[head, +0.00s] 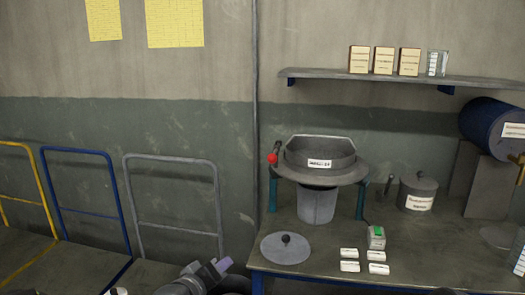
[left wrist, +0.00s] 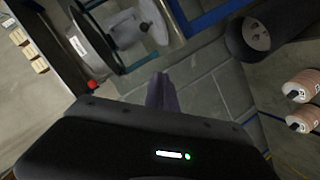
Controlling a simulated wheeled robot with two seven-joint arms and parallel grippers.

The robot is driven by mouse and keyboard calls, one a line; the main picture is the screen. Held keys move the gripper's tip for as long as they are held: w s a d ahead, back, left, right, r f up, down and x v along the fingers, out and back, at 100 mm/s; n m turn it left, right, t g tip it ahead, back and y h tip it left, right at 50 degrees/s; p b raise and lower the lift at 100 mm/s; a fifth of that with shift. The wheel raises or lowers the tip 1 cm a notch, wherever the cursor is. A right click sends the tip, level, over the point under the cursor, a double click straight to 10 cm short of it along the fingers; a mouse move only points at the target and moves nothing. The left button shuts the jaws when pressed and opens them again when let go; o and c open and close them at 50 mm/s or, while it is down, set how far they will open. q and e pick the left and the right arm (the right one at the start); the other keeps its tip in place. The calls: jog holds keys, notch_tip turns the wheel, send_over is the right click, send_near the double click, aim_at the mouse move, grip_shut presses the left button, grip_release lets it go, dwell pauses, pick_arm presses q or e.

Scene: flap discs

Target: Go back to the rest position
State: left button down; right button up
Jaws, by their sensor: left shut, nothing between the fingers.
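My left gripper (head: 222,264) is at the bottom of the head view, left of the workbench's front corner. Its fingers are shut with nothing between them. In the left wrist view the closed fingertips (left wrist: 162,78) point over bare grey floor. They are apart from the bench and its objects. My right gripper is not in view.
The workbench (head: 400,255) holds a labelled grey hopper (head: 318,160) with a red knob (head: 272,158), a bucket (head: 316,206), a round lid (head: 285,249), a lidded pot (head: 418,192) and several white cards. A blue trolley frame (head: 85,152) stands left. Wrapped rolls (left wrist: 303,85) show in the wrist view.

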pick_arm(q)
jog(key=s+f+m+g, duration=0.1)
jog(key=s+f+g, duration=0.1)
jog(key=s+f, duration=0.45)
jog(key=s+d+f+m+g, duration=0.1)
jog(key=s+f+g, duration=0.2)
jog(key=f, duration=0.7)
jog(key=s+f+m+g, duration=0.15)
jog(key=s+f, duration=0.25)
jog(key=f, duration=0.5)
jog(key=s+f+g+p, duration=0.1)
jog(key=s+f+g, duration=0.2)
jog(key=s+f, duration=0.3)
jog(key=s+d+f+g+y, duration=0.1)
jog(key=s+f+g, duration=0.2)
jog(key=s, duration=1.1)
notch_tip(320, 180, down, 3)
jog(key=shift+d+f+p, duration=0.1)
jog(key=shift+d+p, duration=0.1)
jog(key=shift+p, duration=0.2)
